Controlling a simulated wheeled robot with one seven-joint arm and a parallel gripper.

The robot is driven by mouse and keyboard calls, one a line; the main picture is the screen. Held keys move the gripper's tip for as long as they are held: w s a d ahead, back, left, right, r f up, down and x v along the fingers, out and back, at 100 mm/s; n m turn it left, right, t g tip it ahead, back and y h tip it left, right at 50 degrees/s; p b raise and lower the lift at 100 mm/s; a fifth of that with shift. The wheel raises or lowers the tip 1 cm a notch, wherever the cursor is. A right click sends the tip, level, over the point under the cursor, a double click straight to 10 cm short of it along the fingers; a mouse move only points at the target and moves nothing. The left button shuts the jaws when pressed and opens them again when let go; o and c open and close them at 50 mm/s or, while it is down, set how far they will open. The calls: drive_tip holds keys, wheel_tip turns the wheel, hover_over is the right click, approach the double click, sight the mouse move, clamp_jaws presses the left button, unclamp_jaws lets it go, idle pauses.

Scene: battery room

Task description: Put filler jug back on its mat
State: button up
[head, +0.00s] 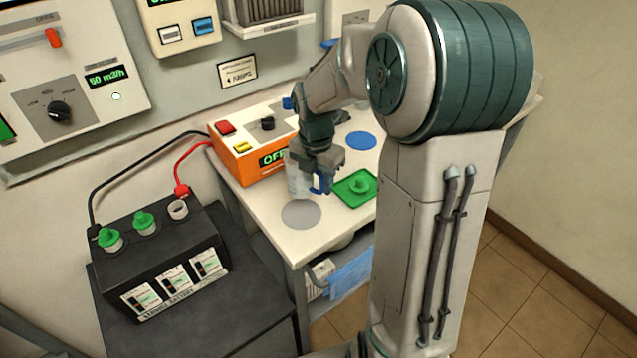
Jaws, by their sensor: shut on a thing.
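The filler jug (297,184), pale and see-through with a blue handle, is upright at the end of my arm. My gripper (321,172) is shut on it by the handle side and covers its upper part. The jug is over the white bench, just behind a round grey mat (301,215) near the front left corner. I cannot tell whether its base touches the bench. A round blue mat (361,141) lies bare farther back to the right.
A green tray (347,198) with a green cap (360,186) lies right of the jug. An orange charger (246,163) reading OFF stands behind left. A black battery (165,262) at left has two green-capped cells and one uncapped cell (178,209).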

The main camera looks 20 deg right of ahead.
drive_tip(key=shift+s+n, duration=0.2)
drive_tip(key=shift+n, duration=0.6)
wheel_tip(320, 180, down, 7)
drive_tip(key=b, duration=0.7)
drive_tip(key=shift+r, duration=0.15)
drive_tip(key=shift+f, duration=0.4)
drive_tip(key=o, duration=0.9)
drive_tip(key=shift+o, duration=0.2)
